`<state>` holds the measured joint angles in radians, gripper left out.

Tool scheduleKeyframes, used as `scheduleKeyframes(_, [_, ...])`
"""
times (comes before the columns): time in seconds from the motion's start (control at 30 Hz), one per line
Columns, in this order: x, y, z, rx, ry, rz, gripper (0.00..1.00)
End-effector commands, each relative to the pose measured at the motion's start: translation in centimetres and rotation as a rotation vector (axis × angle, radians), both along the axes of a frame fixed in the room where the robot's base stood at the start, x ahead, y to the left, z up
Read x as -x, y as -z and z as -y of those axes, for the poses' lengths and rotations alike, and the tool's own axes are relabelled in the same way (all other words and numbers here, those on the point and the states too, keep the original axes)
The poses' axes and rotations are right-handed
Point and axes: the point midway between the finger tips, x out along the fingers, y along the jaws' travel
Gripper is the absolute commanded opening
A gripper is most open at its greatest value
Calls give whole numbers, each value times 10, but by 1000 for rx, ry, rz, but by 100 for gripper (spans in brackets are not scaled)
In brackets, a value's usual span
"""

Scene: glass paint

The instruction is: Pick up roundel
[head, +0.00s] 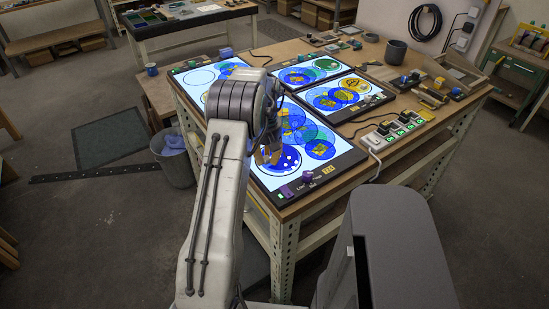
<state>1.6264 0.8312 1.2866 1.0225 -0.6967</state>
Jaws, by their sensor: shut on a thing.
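Several round glass roundels lie on lit light panels on the workbench. A blue roundel with pale dots (284,162) lies on the nearest light panel (342,165), just right of and below my gripper. Overlapping blue and teal roundels (318,149) with yellow patches lie farther up the same panel. My gripper (268,157) is low over the left part of this panel, at the upper edge of the dotted roundel. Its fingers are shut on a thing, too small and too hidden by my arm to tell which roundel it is.
Other lit panels with roundels (345,94) lie farther back. A dark cup (395,53), a power strip (392,131) and small tools crowd the bench's right side. A grey bin (174,158) stands at the bench's left. Floor at the left is mostly clear.

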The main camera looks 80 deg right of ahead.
Motion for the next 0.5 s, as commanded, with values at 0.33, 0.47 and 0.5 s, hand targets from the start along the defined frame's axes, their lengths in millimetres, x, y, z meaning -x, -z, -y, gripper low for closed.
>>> scheduleKeyframes(0.33, [0, -11, 0, 0, 0, 0, 0])
scheduleKeyframes(0.47, [0, -26, 1, 4, 0, 0, 0])
scheduleKeyframes(0.5, [0, -32, 1, 3, 0, 0, 0])
